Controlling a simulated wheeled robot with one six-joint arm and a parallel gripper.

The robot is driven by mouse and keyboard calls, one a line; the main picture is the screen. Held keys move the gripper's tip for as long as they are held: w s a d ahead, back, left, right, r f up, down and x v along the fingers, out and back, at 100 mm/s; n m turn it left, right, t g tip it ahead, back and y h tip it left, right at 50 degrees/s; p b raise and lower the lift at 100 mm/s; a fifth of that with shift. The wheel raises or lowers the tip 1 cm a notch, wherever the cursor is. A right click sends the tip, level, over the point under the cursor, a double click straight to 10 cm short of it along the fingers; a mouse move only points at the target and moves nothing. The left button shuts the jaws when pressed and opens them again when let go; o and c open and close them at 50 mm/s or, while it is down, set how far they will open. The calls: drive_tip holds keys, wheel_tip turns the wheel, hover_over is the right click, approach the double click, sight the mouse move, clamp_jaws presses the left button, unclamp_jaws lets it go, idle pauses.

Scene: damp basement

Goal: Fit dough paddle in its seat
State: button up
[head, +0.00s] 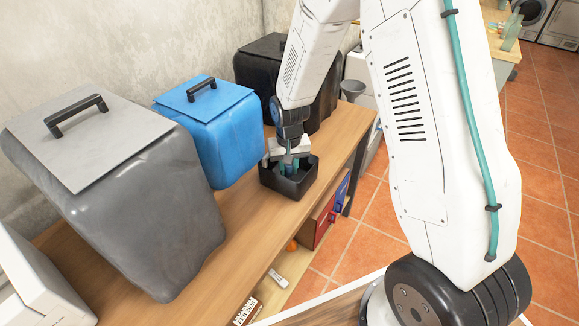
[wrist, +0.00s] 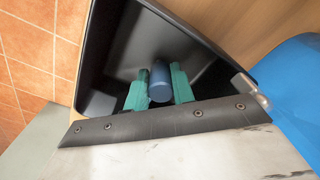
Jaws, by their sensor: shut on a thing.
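My gripper (head: 289,166) reaches down into a small open black box (head: 284,188) on the wooden bench. In the wrist view its two teal fingers (wrist: 159,88) are shut on a blue cylindrical piece (wrist: 160,76), which looks to be the dough paddle. The piece's rounded end faces the camera, and it sits between the fingers inside the box (wrist: 112,60). A darker stub shows just beside and behind the blue piece. The paddle's far end and its seat are hidden, so I cannot tell whether they touch.
A large grey bin (head: 150,210), a blue bin (head: 215,140) and a black bin (head: 262,75) stand along the wall behind the box. Bare bench (head: 240,235) lies in front. A lower shelf holds red and blue things.

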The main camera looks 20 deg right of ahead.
drive_tip(key=shift+s+f, duration=0.65)
drive_tip(key=shift+f, duration=0.05)
drive_tip(key=shift+w+r, duration=0.3)
drive_tip(key=shift+r, duration=0.25)
drive_tip(key=shift+w+r, duration=0.2)
drive_tip(key=shift+r, duration=2.1)
